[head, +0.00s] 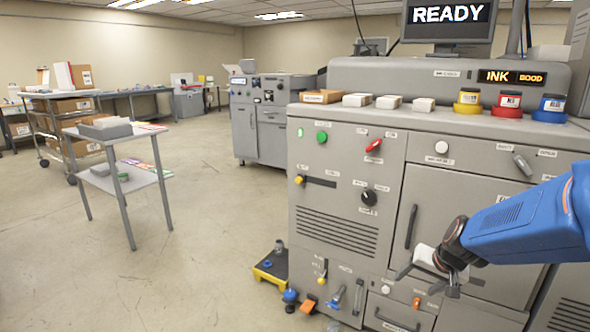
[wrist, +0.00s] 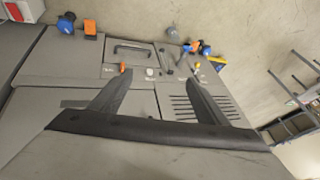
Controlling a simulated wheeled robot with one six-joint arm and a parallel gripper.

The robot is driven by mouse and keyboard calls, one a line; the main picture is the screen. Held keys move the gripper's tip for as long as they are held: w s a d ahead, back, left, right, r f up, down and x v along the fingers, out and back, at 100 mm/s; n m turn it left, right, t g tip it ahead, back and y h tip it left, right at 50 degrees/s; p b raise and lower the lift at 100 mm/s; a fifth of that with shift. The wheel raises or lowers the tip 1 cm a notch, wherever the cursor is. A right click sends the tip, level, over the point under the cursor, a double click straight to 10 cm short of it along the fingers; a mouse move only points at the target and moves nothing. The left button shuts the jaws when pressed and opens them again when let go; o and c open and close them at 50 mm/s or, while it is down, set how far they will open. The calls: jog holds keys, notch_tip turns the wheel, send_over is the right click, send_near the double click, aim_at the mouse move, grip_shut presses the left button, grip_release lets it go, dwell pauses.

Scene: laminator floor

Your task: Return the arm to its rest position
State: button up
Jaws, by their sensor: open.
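My gripper (head: 428,283) is at the right of the head view, at the end of my blue arm, in front of the grey machine (head: 345,217). Its two dark fingers are spread apart, with nothing between them. In the wrist view my gripper (wrist: 206,82) also shows open and empty. The machine's front panel (wrist: 60,85), with a drawer handle and small knobs, lies beyond the fingers. I cannot tell exactly how far the fingertips are from the panel.
Ink jars (head: 507,103) and small boxes (head: 357,100) stand on the machine top. A yellow step (head: 270,268) and small coloured items sit on the floor by its base. A small table (head: 140,180) stands left; the floor between (head: 205,215) is clear.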

jog(key=s+a+r+n, duration=0.1)
jog(key=s+r, duration=0.2)
jog(key=s, duration=0.5)
jog(key=s+a+r+n, duration=0.2)
jog(key=s+r, duration=0.1)
jog(key=s, duration=0.5)
jog(key=s+a+r+n+h, duration=0.1)
jog(key=s+a+r, duration=0.1)
jog(key=s, duration=0.7)
jog(key=shift+r+n+g, duration=0.4)
jog(key=shift+r, duration=0.05)
